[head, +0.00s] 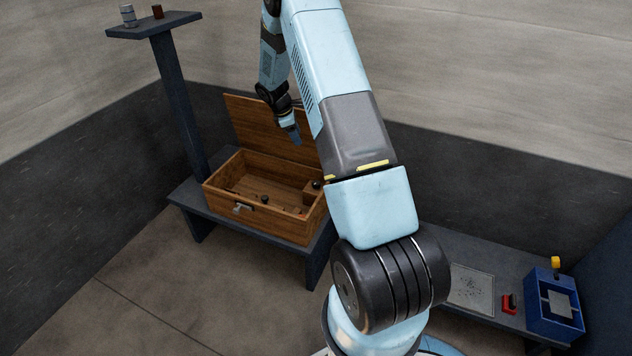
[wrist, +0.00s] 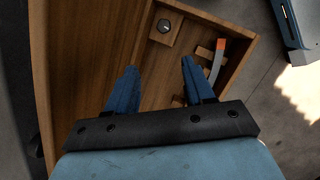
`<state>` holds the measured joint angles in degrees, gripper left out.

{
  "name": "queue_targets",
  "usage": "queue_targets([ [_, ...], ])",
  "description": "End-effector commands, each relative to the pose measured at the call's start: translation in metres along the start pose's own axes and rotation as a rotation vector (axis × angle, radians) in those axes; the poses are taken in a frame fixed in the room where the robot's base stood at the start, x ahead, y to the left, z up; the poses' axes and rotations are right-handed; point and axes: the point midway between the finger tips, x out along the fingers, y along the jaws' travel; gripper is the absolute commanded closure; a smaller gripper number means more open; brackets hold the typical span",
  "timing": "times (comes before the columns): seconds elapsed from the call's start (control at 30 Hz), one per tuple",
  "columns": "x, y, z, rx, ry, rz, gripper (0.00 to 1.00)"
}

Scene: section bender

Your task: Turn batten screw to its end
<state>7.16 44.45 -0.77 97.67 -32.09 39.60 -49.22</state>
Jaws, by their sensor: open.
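An open wooden box (head: 270,226) stands on a dark bench, its lid raised at the back. In the wrist view, a dark round knob with a pale mark (wrist: 164,26) sits on a square wooden block inside the box; it may be the batten screw. In the head view my gripper (head: 293,134) hangs near the raised lid.
Small dark parts (head: 264,198) lie in the box. A tall post with a shelf (head: 160,25) stands behind its left side. A blue box (head: 553,302), a red block (head: 509,303) and a grey plate (head: 472,288) are on the right bench.

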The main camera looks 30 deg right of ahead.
Motion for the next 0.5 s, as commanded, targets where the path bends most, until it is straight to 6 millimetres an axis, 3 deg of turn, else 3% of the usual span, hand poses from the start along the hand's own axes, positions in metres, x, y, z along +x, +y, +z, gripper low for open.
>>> queue_targets([
  [0.03,0.024,0.001,-0.005,-0.034,-0.010,-0.012,0.47],
  [0.2,0.086,0.003,-0.017,-0.143,-0.032,-0.037,0.47],
  [0.33,0.118,0.003,-0.023,-0.202,-0.042,-0.049,0.47],
  [0.5,0.137,0.002,-0.026,-0.236,-0.046,-0.056,0.47],
])
